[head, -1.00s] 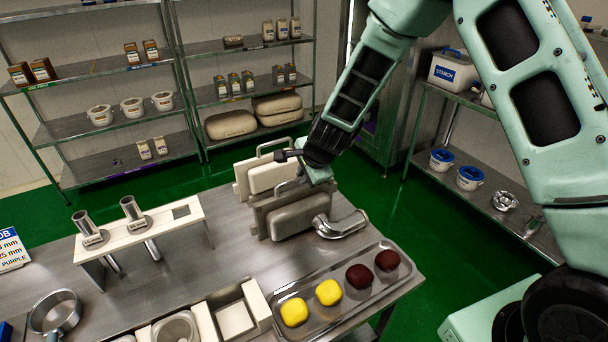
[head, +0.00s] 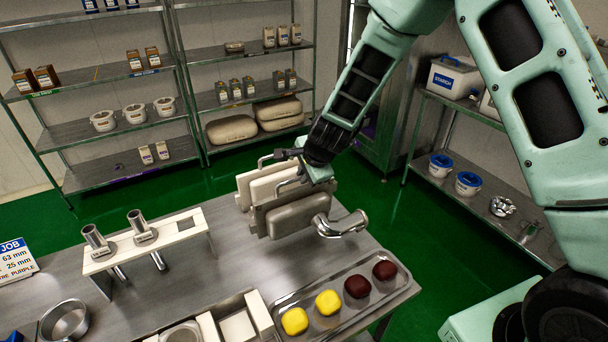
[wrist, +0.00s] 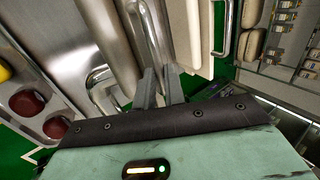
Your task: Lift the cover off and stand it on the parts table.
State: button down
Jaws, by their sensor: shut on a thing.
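A grey cover (head: 299,216) with a rounded front stands upright near the back edge of the steel table (head: 215,270). My gripper (head: 312,178) is above it, shut on its bar handle. In the wrist view the fingers (wrist: 161,88) close around the handle (wrist: 143,25). A bent metal tube (head: 342,225) shows at the cover's right side; I cannot tell whether they are joined. Whether the cover's bottom edge touches the table cannot be told. A cream cover (head: 262,187) with its own handle stands close behind it.
A tray (head: 342,322) with two yellow and two dark red balls lies in front of the covers. A white stand (head: 190,238) with metal tubes is at the left. Bare table lies between stand and covers. Shelves stand behind.

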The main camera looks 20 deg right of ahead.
jog(key=shift+r+p, duration=0.45)
jog(key=shift+r, duration=0.35)
jog(key=shift+s+b, duration=0.25)
jog(key=shift+b, duration=0.05)
jog(key=shift+f, duration=0.2)
jog(key=shift+f+b, duration=1)
jog(key=shift+b, duration=0.1)
jog(key=shift+s+d, duration=0.1)
jog(key=shift+s, duration=0.05)
dwell(0.4)
